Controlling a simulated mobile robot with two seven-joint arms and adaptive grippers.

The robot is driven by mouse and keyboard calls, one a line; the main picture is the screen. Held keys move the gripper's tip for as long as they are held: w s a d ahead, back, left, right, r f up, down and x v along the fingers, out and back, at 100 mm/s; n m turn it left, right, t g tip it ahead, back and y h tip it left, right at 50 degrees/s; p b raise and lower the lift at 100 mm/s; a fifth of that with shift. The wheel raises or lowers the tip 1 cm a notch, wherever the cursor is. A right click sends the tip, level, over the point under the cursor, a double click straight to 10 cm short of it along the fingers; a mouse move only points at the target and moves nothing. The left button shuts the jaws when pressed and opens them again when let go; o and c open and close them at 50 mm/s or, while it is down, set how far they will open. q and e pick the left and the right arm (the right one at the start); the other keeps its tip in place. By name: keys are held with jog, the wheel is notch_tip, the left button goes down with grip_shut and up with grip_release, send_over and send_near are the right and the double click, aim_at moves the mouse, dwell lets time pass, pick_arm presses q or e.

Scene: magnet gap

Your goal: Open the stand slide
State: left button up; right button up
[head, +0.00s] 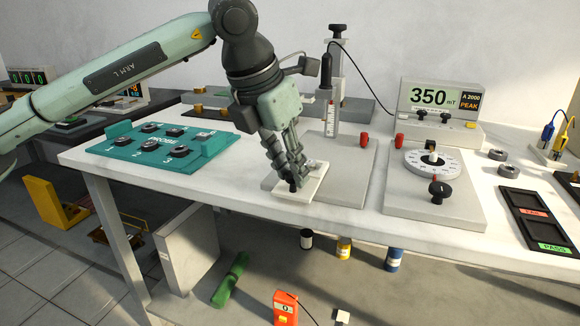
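The stand has a grey base plate (345,185), an upright post (337,70) behind it and a scale marked with lines (332,112). A pale flat block (315,182), which looks like the slide, lies at the left front of the base. My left gripper (292,185) points down at this block, its fingertips at or just above the block's top. The fingers look close together and hide whatever is between them, so I cannot tell whether they hold a small knob. My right gripper is not in view.
A teal probe tray (160,147) lies at the left. At the right are a dial fixture (432,162) with a black knob, a meter reading 350 mT (440,97) and a black pass/fail tray (535,218). The table's front edge is just before the stand.

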pick_arm(q)
jog(key=o, duration=0.4)
jog(key=v, duration=1.2)
